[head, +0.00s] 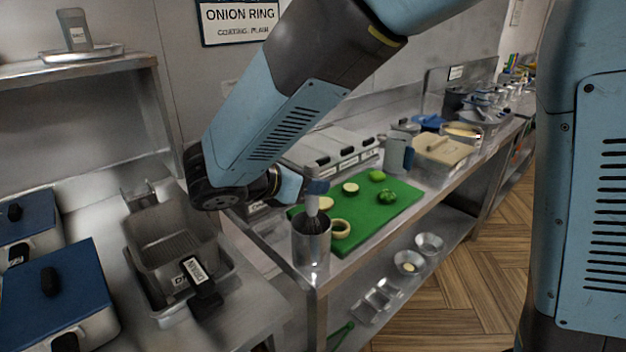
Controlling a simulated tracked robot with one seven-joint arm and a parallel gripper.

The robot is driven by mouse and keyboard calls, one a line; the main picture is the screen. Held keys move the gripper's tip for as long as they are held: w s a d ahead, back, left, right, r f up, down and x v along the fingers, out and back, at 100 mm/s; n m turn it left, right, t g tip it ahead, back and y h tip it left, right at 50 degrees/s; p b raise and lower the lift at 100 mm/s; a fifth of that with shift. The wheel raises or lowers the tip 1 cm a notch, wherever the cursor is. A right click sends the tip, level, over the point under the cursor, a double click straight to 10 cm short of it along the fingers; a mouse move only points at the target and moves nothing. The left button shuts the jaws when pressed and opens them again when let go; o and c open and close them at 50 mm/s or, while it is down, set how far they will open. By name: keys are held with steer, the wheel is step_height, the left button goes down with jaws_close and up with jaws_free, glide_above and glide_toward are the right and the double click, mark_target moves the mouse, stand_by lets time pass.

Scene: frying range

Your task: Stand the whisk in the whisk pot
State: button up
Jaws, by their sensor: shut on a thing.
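The whisk pot (311,255) is a metal cylinder at the near left corner of the steel counter. The whisk (312,207) is upright over the pot, handle up. Its dark wire end shows at the pot's mouth and its lower part is hidden by the pot wall. My gripper (316,187) is just above the pot, shut on the whisk's handle. I cannot tell whether the whisk touches the pot's bottom.
A green cutting board (375,218) with cut vegetables lies right of the pot. A fryer basket (170,240) and blue-lidded fryers (60,295) stand on the left. Lidded containers (345,150) line the counter's back. Small bowls (408,262) are on the shelf below.

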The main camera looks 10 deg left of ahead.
steer(key=o, duration=1.1)
steer(key=shift+s, duration=0.1)
steer(key=v, duration=1.3)
steer(key=w+d+r+m+g+y, duration=0.1)
steer(key=w+d+m+g, duration=0.15)
steer(key=d+m, duration=0.6)
steer(key=w+d+m+g+y, duration=0.1)
steer(key=w+d+m+g, duration=0.2)
steer(key=d, duration=1)
steer(key=s+d+m+y, duration=0.2)
steer(key=d+m, duration=0.3)
steer(key=s+d+m+y, duration=0.2)
steer(key=d+m, duration=0.4)
steer(key=s+d+m+t+y, duration=0.1)
steer(key=s+d+m+y, duration=0.1)
steer(key=d+m, duration=0.3)
steer(key=shift+s+d+r+m, duration=0.15)
steer(key=shift+s+d+m, duration=0.25)
steer(key=shift+s, duration=0.1)
